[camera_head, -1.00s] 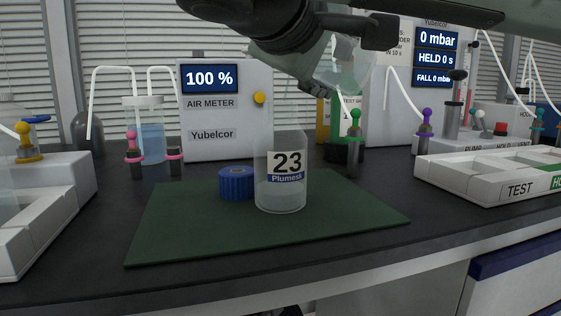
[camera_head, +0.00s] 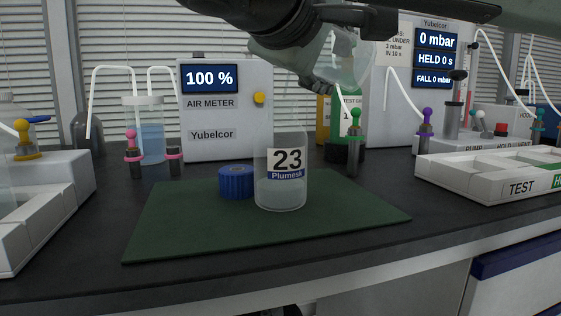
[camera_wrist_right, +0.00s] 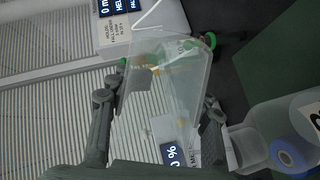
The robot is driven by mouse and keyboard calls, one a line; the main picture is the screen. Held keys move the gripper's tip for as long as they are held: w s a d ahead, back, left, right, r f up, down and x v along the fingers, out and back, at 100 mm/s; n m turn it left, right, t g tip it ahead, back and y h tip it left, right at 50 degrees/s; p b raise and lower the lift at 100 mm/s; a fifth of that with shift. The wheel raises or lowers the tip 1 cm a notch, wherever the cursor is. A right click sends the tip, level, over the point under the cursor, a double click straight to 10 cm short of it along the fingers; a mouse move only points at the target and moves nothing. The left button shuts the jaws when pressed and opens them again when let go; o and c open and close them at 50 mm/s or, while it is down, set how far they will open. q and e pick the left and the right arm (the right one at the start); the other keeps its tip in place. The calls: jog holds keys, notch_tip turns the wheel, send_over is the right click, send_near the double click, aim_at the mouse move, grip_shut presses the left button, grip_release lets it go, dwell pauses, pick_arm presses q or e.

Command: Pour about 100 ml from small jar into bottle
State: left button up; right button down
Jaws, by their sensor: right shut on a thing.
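The clear bottle (camera_head: 281,194), labelled "23 Plumesk", stands upright on the green mat (camera_head: 190,233). Its blue cap (camera_head: 236,182) lies on the mat just left of it. In the head view my right gripper (camera_head: 325,77) comes in from above, shut on the clear small jar (camera_head: 350,62). The jar is tilted, above and behind the bottle, apart from it. In the right wrist view the jar (camera_wrist_right: 165,75) sits between the fingers, and the bottle (camera_wrist_right: 262,125) is at the right edge. No stream of liquid is visible. The jar's liquid level is unclear. My left gripper is out of view.
An air meter (camera_head: 225,115) reading 100 % stands behind the mat. White trays flank the mat: one at left (camera_head: 50,215), one marked TEST at right (camera_head: 480,185). The mat's front and right are clear.

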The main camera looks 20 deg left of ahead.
jog(key=shift+r, duration=0.1)
dwell(0.7)
jog(key=shift+b, duration=0.45)
jog(key=shift+f, duration=0.2)
jog(key=shift+a+r+n+t+b, duration=0.15)
jog(key=shift+n+t+b, duration=0.2)
jog(key=shift+b, duration=0.25)
dwell(0.7)
